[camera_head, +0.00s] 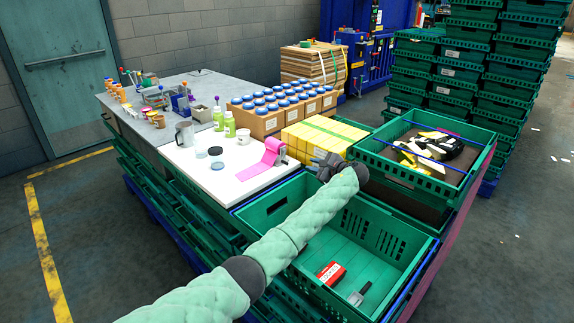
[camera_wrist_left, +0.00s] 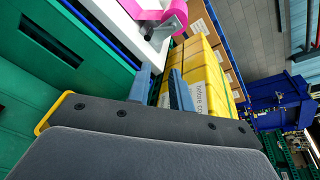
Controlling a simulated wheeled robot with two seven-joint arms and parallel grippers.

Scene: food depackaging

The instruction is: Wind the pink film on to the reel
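The pink film (camera_head: 260,164) lies as a strip over the white board (camera_head: 226,172), with its far end raised at a small grey reel (camera_head: 282,155). In the left wrist view the pink film (camera_wrist_left: 148,14) meets the grey reel (camera_wrist_left: 173,18) near the top edge. My left gripper (camera_head: 322,161) is just right of the reel, apart from it, beside yellow boxes. In the left wrist view its two blue-grey fingers (camera_wrist_left: 161,85) stand apart with nothing between them. My right gripper is in neither view.
Yellow boxes (camera_head: 322,133) stand behind my left gripper. A green crate (camera_head: 349,243) below the arm holds a red item (camera_head: 331,273) and a dark tool. Another crate (camera_head: 412,182) stands at right. Blue-lidded jars (camera_head: 270,103), bottles and cups crowd the board's back and left.

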